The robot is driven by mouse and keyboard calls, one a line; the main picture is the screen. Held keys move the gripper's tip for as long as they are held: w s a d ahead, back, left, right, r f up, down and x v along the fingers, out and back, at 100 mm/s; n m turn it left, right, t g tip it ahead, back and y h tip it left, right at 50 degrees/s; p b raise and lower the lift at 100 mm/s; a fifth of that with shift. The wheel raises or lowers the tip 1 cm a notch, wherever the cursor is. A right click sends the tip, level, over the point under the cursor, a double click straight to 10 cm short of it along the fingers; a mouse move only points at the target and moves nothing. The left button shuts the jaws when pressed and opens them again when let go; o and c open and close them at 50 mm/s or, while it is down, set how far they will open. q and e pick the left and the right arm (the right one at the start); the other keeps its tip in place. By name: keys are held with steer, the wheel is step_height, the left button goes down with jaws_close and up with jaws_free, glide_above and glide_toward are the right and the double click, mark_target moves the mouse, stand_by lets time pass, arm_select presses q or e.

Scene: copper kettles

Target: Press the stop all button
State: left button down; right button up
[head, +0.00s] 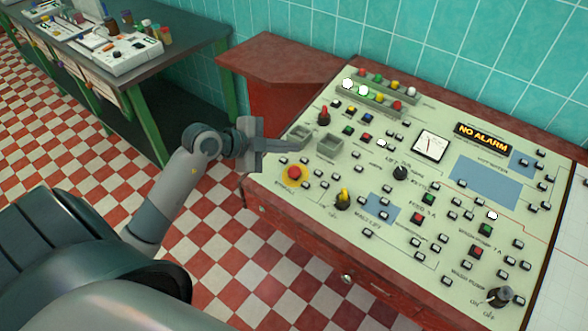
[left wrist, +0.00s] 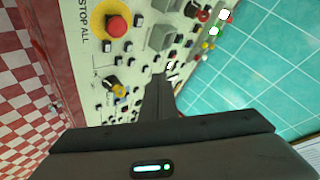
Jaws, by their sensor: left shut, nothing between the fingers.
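The stop all button is a red knob (head: 294,172) on a yellow disc at the left front corner of the cream control panel (head: 330,215). In the left wrist view the red button (left wrist: 117,25) shows at the top, beside the printed words STOP ALL. My left gripper (head: 280,145) is shut and empty. It is near the panel's left edge, up and left of the button in the head view, and appears apart from it. In the left wrist view its fingers (left wrist: 158,92) are together, below and right of the button. My right gripper is not in view.
A yellow selector knob (head: 343,198) and several small buttons stand near the red button. A lit NO ALARM sign (head: 483,137) is at the back right. A dark table (head: 190,48) with equipment stands at the far left. Checkered floor lies between.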

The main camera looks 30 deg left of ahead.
mark_target(294, 172)
arm_select(q)
steer(key=shift+a+f+y, duration=0.35)
steer(key=shift+a+y, duration=0.05)
steer(key=shift+a, duration=0.4)
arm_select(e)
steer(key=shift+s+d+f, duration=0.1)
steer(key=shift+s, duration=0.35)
arm_select(q)
steer(key=shift+f, duration=0.1)
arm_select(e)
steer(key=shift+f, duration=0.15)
